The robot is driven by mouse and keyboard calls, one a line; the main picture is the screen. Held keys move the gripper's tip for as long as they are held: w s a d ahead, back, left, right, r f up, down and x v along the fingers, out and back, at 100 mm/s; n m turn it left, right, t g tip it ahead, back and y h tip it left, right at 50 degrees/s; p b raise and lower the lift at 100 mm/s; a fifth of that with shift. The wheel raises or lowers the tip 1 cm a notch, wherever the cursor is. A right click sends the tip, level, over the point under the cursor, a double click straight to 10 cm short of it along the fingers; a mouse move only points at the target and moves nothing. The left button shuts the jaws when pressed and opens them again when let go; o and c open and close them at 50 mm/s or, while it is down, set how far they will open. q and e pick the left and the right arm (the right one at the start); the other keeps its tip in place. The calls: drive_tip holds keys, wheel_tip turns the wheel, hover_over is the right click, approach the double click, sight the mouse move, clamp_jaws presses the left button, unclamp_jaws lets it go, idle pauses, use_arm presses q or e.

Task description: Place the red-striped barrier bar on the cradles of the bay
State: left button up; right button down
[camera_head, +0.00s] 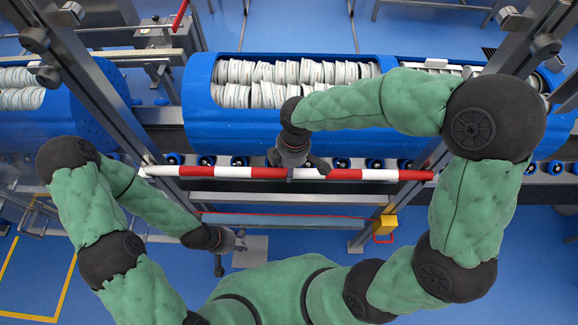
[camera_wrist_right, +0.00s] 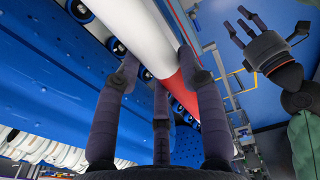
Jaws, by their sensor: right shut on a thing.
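The red-and-white barrier bar (camera_head: 262,173) lies level across the middle of the head view, its ends near the two grey frame posts. It also shows in the right wrist view (camera_wrist_right: 158,42). My right gripper (camera_head: 301,166) is on the bar near its middle. In the right wrist view its fingers (camera_wrist_right: 160,80) are closed around the bar at a white and red join. My left gripper (camera_head: 228,258) is below the bar, apart from it. It shows empty with spread fingers in the right wrist view (camera_wrist_right: 266,28). I cannot make out the cradles at the bar's ends.
Grey posts stand left (camera_head: 103,95) and right (camera_head: 515,62). Beyond the bar lies a blue tub carrier (camera_head: 285,125) with white tubs, with another carrier (camera_head: 85,110) at left. A yellow box (camera_head: 385,224) is below the bar's right end. Blue floor lies open at lower right.

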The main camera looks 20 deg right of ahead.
drive_tip(key=c, duration=0.8)
unclamp_jaws()
drive_tip(key=shift+o, duration=0.2)
drive_tip(key=shift+f, duration=0.1)
drive_tip(key=shift+r, duration=0.4)
wheel_tip(320, 180, up, 12)
drive_tip(key=p, duration=0.2)
drive_tip(key=shift+s+d+f, duration=0.2)
drive_tip(key=shift+d, duration=0.2)
